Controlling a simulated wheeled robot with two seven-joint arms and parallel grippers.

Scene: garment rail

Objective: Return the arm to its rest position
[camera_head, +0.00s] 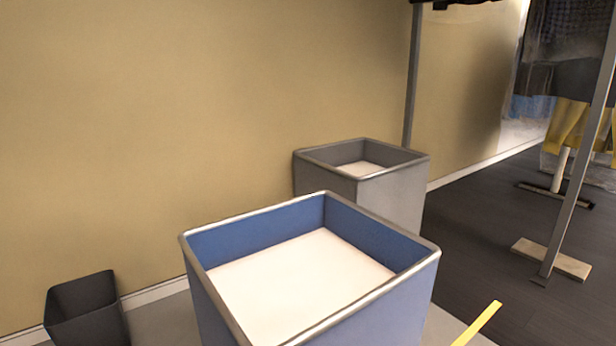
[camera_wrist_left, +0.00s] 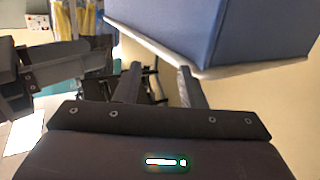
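My left gripper (camera_wrist_left: 160,78) shows in the left wrist view, with its two dark fingers apart and nothing seen held between them. It is not in the head view. A large blue bin (camera_wrist_left: 225,30) is above and beyond its fingertips in the wrist view. A dark mechanical part with screws (camera_wrist_left: 32,82) at the left of the wrist view looks like my right gripper, but its fingers are not clear. No arm shows in the head view.
The blue bin (camera_head: 205,246), with a pale bottom, stands in front. A grey bin (camera_head: 395,192) is behind it and a small dark bin (camera_head: 85,312) is at lower left. A rail post (camera_head: 585,150) stands on the right near hanging garments (camera_head: 567,128). A yellow strip (camera_head: 478,323) is at lower right.

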